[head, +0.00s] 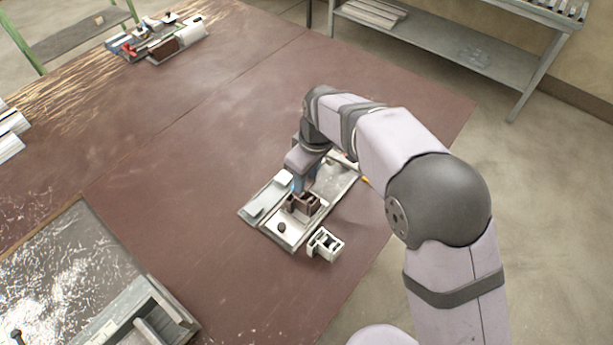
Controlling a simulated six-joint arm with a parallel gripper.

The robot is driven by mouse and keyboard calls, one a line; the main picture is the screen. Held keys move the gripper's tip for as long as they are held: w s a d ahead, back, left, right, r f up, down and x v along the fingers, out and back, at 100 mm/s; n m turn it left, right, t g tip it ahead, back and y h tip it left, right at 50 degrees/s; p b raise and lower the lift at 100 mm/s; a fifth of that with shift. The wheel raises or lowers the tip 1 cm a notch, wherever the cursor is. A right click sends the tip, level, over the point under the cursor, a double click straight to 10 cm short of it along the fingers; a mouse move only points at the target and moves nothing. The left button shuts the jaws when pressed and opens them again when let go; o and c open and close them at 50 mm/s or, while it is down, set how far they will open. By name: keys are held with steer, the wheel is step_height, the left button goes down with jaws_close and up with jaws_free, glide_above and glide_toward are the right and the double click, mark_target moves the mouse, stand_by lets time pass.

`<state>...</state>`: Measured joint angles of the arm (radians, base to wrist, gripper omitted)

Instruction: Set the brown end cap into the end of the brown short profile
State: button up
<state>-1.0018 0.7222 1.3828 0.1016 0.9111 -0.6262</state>
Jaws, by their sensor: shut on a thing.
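My gripper (304,183) points down over the plate fixture in the middle of the bench. Its fingers are shut on a small piece, taken to be the brown end cap, which is largely hidden by the fingers and the brown part below. A dark brown hollow piece (303,205), which looks like the brown short profile, sits on the fixture plate (268,232) right under and in front of the fingers. Whether the cap touches the profile I cannot tell at this size.
A grey metal-topped tray (75,270) is at lower left. A second group of parts (160,40) is at the far left. The bench (190,150) between is clear.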

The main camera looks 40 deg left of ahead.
mark_target(307, 182)
steer(key=shift+f, duration=0.15)
steer(key=shift+f+b, duration=1.25)
steer(key=shift+f, duration=0.7)
steer(key=shift+f, duration=0.5)
stand_by(0.9)
steer(key=o, duration=1.6)
steer(key=shift+c, duration=0.2)
steer(key=shift+r, duration=0.2)
steer(key=shift+r+p, duration=2.15)
steer(key=shift+r, duration=0.7)
